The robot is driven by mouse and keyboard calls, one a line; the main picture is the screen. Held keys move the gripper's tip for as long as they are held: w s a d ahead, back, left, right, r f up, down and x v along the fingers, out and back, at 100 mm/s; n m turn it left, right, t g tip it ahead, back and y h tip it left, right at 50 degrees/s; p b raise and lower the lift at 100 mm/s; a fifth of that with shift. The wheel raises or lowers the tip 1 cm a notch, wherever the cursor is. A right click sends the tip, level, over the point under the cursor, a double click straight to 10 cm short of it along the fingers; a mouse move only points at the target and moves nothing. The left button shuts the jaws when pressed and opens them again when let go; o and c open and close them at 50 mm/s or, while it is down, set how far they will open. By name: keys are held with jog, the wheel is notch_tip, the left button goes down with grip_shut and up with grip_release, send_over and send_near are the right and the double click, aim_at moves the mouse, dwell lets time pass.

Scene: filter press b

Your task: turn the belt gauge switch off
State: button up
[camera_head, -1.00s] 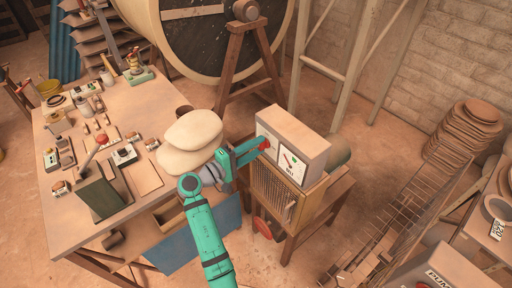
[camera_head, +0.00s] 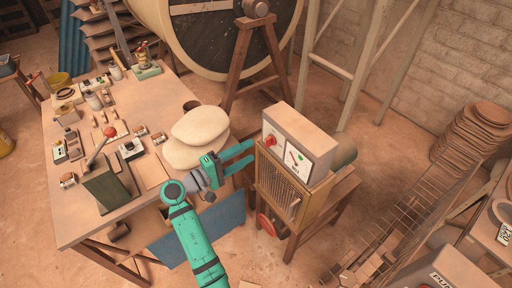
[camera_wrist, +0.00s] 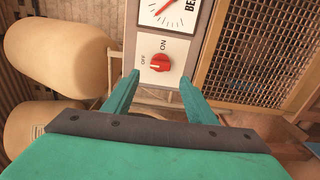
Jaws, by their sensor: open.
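The belt gauge switch (camera_head: 270,141) is a red knob on a white plate, on the front of the gauge box (camera_head: 305,133). In the wrist view the red knob (camera_wrist: 160,62) shows whole, with OFF at its left and ON above it. A pale mark lies across the knob toward the OFF side; its exact angle is hard to tell. The gauge dial (camera_wrist: 172,8) with a red needle is beside it. My gripper (camera_head: 251,152) is open and empty, in front of the box and a little apart from the knob. In the wrist view its fingertips (camera_wrist: 160,75) flank the knob.
A wooden cabinet with a mesh front (camera_head: 276,185) carries the gauge box. Pale sacks (camera_head: 190,140) lie close to my gripper on the cluttered table (camera_head: 75,215). A wooden trestle (camera_head: 247,65) stands behind. Floor right of the cabinet is partly clear.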

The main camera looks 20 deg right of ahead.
jog(key=v, duration=0.3)
jog(key=shift+s+a, duration=0.15)
jog(key=shift+a, duration=0.15)
